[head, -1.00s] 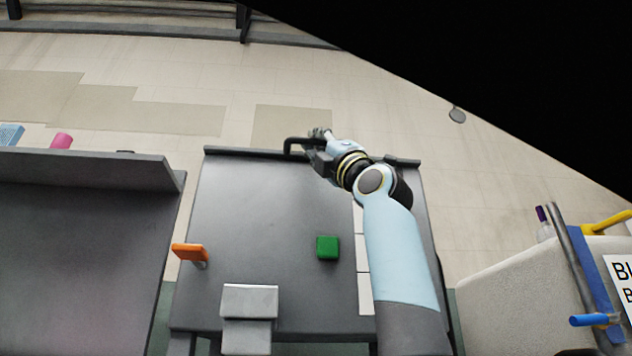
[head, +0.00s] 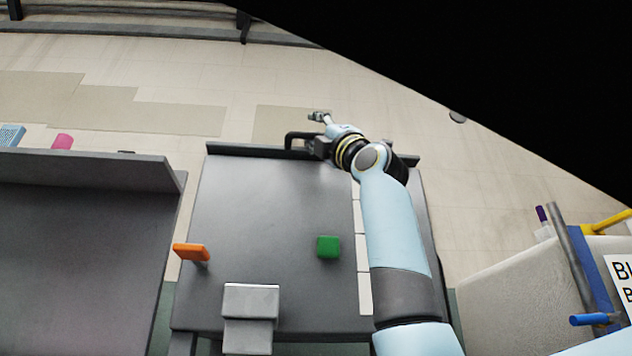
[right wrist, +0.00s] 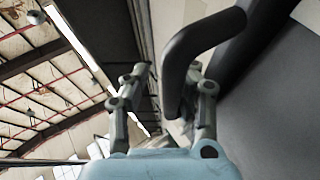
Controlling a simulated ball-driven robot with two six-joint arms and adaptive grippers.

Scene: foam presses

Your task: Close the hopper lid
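A grey panel (head: 270,205) with a raised far edge fills the middle of the head view. A black bar handle (head: 290,138) stands at that far edge; I cannot tell for sure that this is the hopper lid. My right gripper (head: 319,117) is just beyond the edge, to the right of the handle. In the right wrist view the dark handle (right wrist: 178,72) reaches down between the two spread fingers of my right gripper (right wrist: 165,95), closer to the right finger. The gripper is open; contact with the handle is unclear. My left gripper is out of view.
An orange paddle (head: 191,252), a green block (head: 328,247) and a grey box (head: 250,300) are on or beside the panel's near part. Another dark panel (head: 80,240) stands left. A pale bin (head: 510,290) with a blue handle (head: 590,319) stands right.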

